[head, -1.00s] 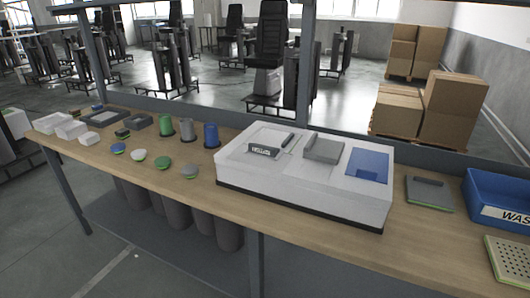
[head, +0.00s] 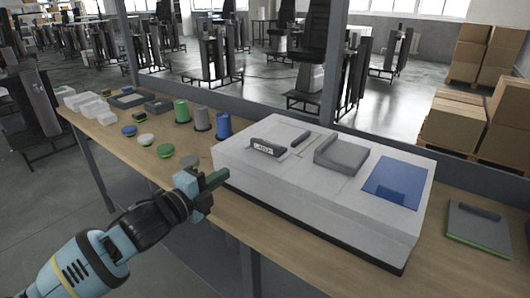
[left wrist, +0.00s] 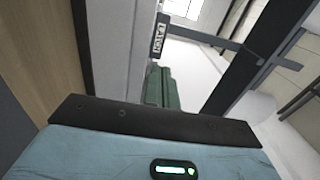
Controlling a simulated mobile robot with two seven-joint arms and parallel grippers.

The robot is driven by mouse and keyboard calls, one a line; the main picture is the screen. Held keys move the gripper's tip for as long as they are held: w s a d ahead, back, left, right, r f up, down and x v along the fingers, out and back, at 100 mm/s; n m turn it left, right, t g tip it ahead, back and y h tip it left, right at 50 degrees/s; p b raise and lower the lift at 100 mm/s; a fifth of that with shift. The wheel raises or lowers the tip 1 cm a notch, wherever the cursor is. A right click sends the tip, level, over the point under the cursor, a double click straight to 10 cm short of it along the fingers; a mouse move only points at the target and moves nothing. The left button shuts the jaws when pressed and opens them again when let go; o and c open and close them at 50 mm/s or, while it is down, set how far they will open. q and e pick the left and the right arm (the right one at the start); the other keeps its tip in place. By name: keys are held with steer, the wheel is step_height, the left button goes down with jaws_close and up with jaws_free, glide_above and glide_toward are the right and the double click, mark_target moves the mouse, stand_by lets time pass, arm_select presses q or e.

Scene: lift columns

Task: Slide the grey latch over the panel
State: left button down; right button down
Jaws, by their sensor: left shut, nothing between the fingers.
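A white box (head: 300,212) sits on the workbench in the head view. On its top are a small plate lettered LATCH (head: 267,148), a grey latch block (head: 342,157) with a raised edge, and a flat blue panel (head: 396,184). The grey latch is left of the blue panel and does not cover it. My left gripper (head: 216,180), with green fingers, is shut and empty beside the box's left end, apart from the latch. The left wrist view shows its fingers (left wrist: 162,88) together and the LATCH plate (left wrist: 160,36) beyond them. My right gripper is not in view.
Green, grey and blue cylinders (head: 222,125) and several round buttons (head: 164,151) stand on the workbench (head: 276,218) left of the box. A grey plate with a handle (head: 478,226) lies to its right. A frame post (head: 347,72) rises behind the box.

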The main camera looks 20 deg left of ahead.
arm_select(q)
steer(key=shift+a+r, duration=0.1)
steer(key=shift+r, duration=0.1)
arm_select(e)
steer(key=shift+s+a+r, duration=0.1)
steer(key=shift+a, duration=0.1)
arm_select(q)
glide_toward(263, 146)
steer(key=x, duration=0.7)
steer(key=shift+f, duration=0.1)
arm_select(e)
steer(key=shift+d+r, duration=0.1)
arm_select(q)
steer(key=shift+s, duration=0.1)
